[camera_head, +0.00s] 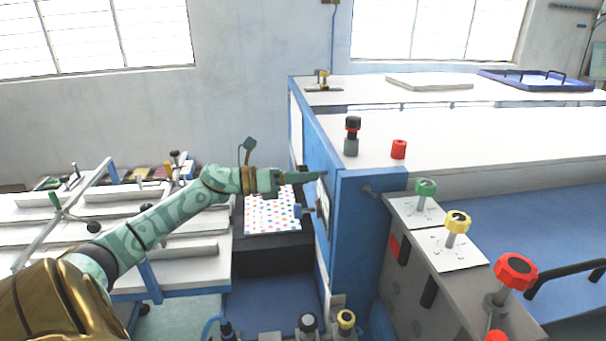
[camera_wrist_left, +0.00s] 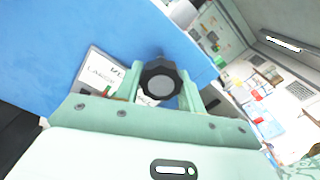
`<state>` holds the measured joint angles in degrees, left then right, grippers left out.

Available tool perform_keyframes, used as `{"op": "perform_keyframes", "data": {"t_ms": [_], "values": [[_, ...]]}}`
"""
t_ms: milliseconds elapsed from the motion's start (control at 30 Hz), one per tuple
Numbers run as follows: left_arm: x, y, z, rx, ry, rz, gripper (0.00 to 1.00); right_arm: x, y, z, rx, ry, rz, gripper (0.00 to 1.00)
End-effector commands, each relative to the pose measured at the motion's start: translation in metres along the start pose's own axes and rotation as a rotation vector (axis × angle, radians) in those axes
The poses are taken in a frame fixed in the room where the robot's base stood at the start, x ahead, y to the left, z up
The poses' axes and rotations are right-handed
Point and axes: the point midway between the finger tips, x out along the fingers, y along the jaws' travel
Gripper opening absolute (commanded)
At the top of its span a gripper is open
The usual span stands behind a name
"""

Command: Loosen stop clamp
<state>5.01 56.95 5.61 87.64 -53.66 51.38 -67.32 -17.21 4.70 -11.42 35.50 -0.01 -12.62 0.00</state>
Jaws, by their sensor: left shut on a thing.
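My left gripper (camera_head: 312,177) reaches in from the left to the left side face of the blue cabinet (camera_head: 356,235). In the left wrist view a black lobed knob (camera_wrist_left: 159,78) sits between the two green fingers of the gripper (camera_wrist_left: 160,97), and they are shut on it. A white label (camera_wrist_left: 104,73) with dark lettering shows behind the knob on the blue face. In the head view the fingers hide the knob. My right gripper is not in view.
A grey panel to the right carries a green knob (camera_head: 425,187), a yellow knob (camera_head: 457,221) and a red knob (camera_head: 515,270). A white slatted table (camera_head: 190,272) stands at the left.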

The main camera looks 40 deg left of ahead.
Motion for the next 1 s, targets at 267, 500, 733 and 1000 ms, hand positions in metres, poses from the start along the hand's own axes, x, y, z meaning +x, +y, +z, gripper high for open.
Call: {"op": "perform_keyframes", "data": {"t_ms": [267,500,733,1000], "values": [[-0.001,-0.002,0.003,-0.257,0.000,0.002,0.16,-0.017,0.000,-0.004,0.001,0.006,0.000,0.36],[-0.001,-0.003,0.004,-0.485,-0.001,0.002,0.16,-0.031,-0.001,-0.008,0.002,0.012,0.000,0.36],[0.000,-0.004,0.005,-0.703,-0.001,0.002,0.16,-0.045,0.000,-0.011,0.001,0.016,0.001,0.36],[0.000,-0.005,0.005,-0.960,-0.001,0.002,0.16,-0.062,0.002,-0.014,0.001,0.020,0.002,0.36]]}}
